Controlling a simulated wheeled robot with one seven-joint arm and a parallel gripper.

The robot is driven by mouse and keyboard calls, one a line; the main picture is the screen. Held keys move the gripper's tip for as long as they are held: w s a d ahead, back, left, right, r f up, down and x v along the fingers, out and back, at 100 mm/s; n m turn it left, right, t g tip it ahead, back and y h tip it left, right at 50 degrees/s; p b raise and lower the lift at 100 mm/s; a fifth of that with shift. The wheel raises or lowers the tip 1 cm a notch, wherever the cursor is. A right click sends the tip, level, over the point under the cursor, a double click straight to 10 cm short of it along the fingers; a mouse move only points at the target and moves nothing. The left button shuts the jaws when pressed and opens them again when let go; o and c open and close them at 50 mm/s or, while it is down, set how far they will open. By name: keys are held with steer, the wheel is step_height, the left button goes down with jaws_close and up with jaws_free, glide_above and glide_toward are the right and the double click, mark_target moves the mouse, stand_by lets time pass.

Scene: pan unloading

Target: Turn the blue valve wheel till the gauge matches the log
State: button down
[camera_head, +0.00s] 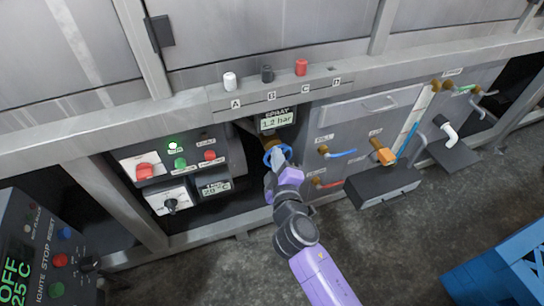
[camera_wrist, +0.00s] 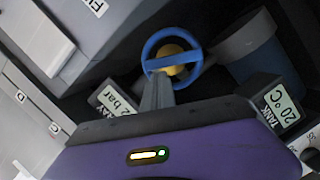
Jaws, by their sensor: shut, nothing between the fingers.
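The blue valve wheel (camera_head: 277,156) sits on a brass valve body in a dark recess below the spray gauge (camera_head: 277,122), which reads 1.2 bar. In the wrist view the wheel (camera_wrist: 172,52) shows its ring, a crossbar and a brass centre. My gripper (camera_head: 279,161) is shut and empty, its fingertips at the wheel. In the wrist view the fingertips (camera_wrist: 158,80) lie at the near lower rim of the wheel; I cannot tell whether they touch it. The spray gauge (camera_wrist: 117,102) is partly hidden there. No log is readable in either view.
A tank display (camera_head: 215,187) reads about 20 °C, left of the wheel. A button panel (camera_head: 176,160) with red and green buttons is further left. Pipes with blue and red handles (camera_head: 340,154) stand close on the right. A blue crate (camera_head: 500,270) is at the lower right.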

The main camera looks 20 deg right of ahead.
steer(key=shift+d+r+m+p, duration=0.15)
steer(key=shift+d+m+p, duration=0.2)
steer(key=shift+m+p, duration=0.3)
stand_by(0.4)
steer(key=m+p, duration=0.1)
steer(key=d+m+y+p, duration=0.1)
steer(key=m, duration=0.1)
steer(key=shift+d+g+p, duration=0.15)
steer(key=shift+g+p, duration=0.2)
steer(key=shift+g, duration=0.05)
steer(key=shift+d, duration=0.1)
stand_by(0.4)
